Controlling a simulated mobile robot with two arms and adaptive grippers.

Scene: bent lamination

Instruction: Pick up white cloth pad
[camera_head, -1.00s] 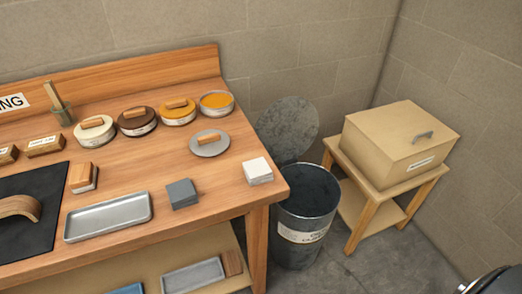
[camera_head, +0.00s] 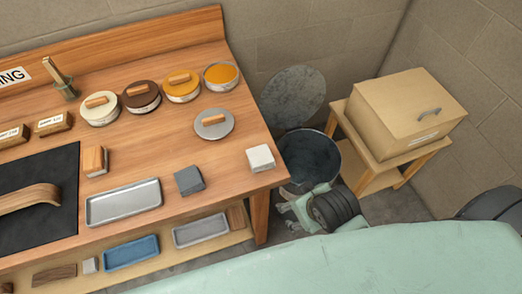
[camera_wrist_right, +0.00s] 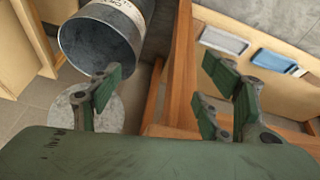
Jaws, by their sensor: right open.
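The white cloth pad (camera_head: 260,158), a small pale block-like stack, lies on the bench top at its right front corner. My right gripper (camera_head: 287,210) is partly in view in the head view, below and right of the pad, beyond the bench edge and in front of the bin. It is apart from the pad. In the right wrist view, its fingers (camera_wrist_right: 165,95) are spread wide with nothing between them. The pad cannot be made out in the wrist view. My left gripper is not in view.
A metal bin (camera_head: 312,160) stands just right of the bench. A grey block (camera_head: 189,181) and a metal tray (camera_head: 124,201) lie left of the pad; a round grey lid (camera_head: 214,124) lies behind it. A tan box (camera_head: 408,112) sits on a side stand. Trays rest on the lower shelf.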

